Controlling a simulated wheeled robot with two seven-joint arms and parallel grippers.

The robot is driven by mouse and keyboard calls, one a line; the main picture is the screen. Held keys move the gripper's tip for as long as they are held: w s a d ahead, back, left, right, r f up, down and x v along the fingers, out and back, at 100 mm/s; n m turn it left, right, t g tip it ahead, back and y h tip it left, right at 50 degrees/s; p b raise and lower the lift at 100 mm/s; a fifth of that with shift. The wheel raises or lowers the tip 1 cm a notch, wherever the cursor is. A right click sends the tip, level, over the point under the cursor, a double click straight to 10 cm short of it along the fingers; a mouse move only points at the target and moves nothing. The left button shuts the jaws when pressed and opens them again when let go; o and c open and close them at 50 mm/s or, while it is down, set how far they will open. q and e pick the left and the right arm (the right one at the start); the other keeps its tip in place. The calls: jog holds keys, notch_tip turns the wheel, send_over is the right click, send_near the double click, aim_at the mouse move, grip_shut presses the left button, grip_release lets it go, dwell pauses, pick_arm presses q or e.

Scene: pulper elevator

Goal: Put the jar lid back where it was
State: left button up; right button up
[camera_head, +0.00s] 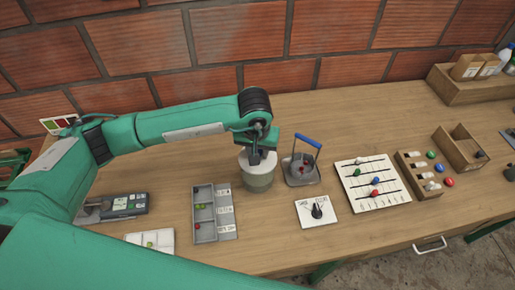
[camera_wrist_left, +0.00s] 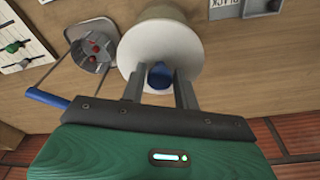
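The jar (camera_head: 258,181) is a grey-white pot standing on the wooden table. Its white round lid (camera_wrist_left: 190,50) appears to sit on top of the jar; part of the jar body (camera_wrist_left: 165,13) shows behind it in the left wrist view. The lid has a blue knob (camera_wrist_left: 160,76). My left gripper (camera_head: 262,155) is at the lid from above; in the left wrist view its fingers (camera_wrist_left: 160,83) stand on either side of the knob, apparently with small gaps. In the head view the gripper hides most of the knob. My right gripper is not seen.
A grey tray with a blue handle (camera_head: 306,139) stands close right of the jar, and a grey compartment tray (camera_head: 227,217) close left. A dial card (camera_head: 304,212), a slider board (camera_head: 361,202) and wooden boxes (camera_head: 466,157) lie further right. A brick wall runs behind.

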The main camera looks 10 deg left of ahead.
pick_arm(q)
jog(key=shift+o, duration=1.3)
jog(key=shift+w+f, duration=0.1)
notch_tip(320, 180, up, 12)
jog(key=s+b, duration=0.1)
jog(key=b, duration=0.3)
jog(key=shift+s, duration=0.4)
